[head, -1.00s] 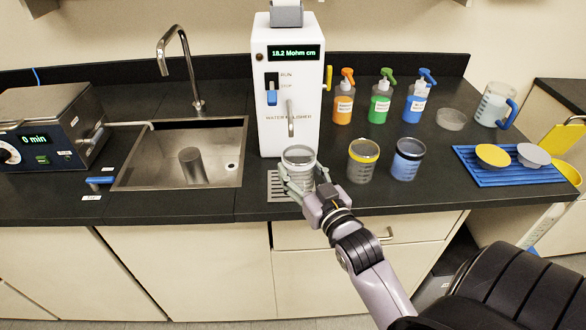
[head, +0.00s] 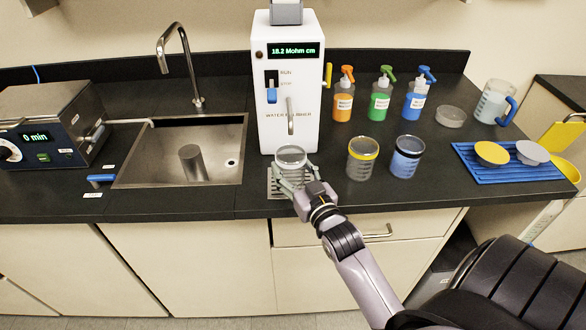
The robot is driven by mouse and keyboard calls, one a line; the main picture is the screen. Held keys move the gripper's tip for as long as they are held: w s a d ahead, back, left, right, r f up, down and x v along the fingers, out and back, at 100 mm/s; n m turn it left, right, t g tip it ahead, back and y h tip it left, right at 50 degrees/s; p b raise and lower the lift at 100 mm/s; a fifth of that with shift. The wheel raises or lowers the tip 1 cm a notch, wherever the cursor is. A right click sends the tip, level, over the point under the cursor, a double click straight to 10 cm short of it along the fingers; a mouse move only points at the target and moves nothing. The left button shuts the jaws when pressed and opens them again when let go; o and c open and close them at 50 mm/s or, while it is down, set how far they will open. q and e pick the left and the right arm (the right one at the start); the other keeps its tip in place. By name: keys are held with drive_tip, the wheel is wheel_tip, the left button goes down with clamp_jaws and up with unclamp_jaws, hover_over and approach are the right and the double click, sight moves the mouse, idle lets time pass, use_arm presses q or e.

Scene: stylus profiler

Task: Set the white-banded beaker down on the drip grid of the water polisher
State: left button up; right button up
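The white-banded beaker (head: 291,157) is clear glass with a pale rim band. It stands upright in front of the white water polisher (head: 270,130), below its spout. My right gripper (head: 297,178) reaches in from the front right, with its fingers around the beaker's sides, shut on it. The drip grid (head: 272,188) is a grey slotted plate at the polisher's foot, partly hidden by the beaker and fingers. The beaker appears over the grid; I cannot tell whether its base touches it. My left gripper is not in view.
A yellow-banded beaker (head: 362,158) and a blue-banded beaker (head: 406,157) stand to the right of my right gripper. The sink (head: 180,155) lies to the left. Several pump bottles stand behind, and a blue mat (head: 510,176) lies far right.

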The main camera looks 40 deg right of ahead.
drive_tip(key=o, duration=0.4)
drive_tip(key=shift+r, duration=0.1)
drive_tip(key=s+a+b, duration=0.1)
drive_tip(key=s+a, duration=0.1)
drive_tip(key=s, duration=0.9)
drive_tip(key=shift+s+b, duration=0.4)
